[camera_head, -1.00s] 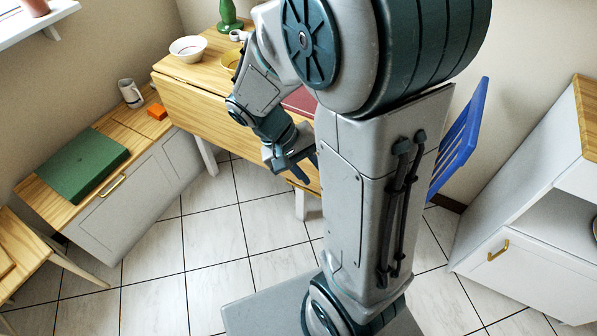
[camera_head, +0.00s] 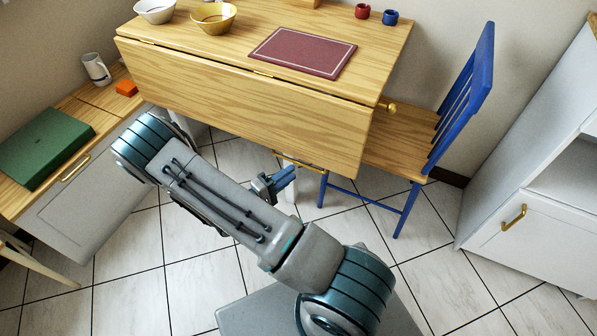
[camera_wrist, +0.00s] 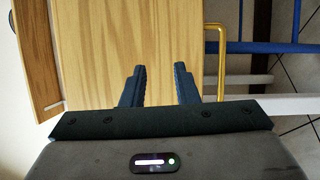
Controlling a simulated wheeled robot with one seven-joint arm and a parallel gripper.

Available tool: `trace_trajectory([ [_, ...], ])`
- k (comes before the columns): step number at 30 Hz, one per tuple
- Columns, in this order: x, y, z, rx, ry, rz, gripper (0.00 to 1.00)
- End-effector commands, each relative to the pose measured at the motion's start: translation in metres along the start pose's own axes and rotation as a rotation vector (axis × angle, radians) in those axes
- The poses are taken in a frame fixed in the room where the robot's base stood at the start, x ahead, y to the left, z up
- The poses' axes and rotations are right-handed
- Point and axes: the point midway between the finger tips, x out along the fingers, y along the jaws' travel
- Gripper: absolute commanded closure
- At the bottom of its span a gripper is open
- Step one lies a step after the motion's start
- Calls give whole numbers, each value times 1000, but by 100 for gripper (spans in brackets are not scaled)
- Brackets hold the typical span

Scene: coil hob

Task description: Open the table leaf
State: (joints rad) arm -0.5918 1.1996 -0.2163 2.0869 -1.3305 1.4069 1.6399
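The table leaf (camera_head: 240,105) is a wide wooden panel hanging down from the front edge of the table (camera_head: 220,50). A brass bar handle (camera_head: 299,162) sits along its lower edge; it also shows in the wrist view (camera_wrist: 221,62). My gripper (camera_head: 285,178) is just below and left of the handle in the head view. In the wrist view its two blue fingers (camera_wrist: 159,72) are apart with nothing between them. The leaf's wood (camera_wrist: 105,45) lies beyond them, and the handle is right of the right finger, apparently not gripped.
A blue chair (camera_head: 400,150) stands at the table's right end, near the leaf. A brass knob (camera_head: 388,107) sticks out below the tabletop there. Tiled floor is clear in front.

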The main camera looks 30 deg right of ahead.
Motion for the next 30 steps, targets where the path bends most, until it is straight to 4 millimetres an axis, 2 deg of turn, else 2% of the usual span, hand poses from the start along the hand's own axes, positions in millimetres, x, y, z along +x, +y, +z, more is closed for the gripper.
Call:
trace_trajectory([
  [1,-4,-31,-4,-1,64,33,73],
  [3,-8,-57,-9,13,149,68,73],
  [7,-15,-94,-16,34,282,109,73],
  [11,-20,-116,-20,50,368,124,73],
  [16,-18,-125,-24,60,407,128,73],
  [20,-4,-123,-30,62,405,129,73],
  [30,62,-114,-57,61,403,129,73],
])
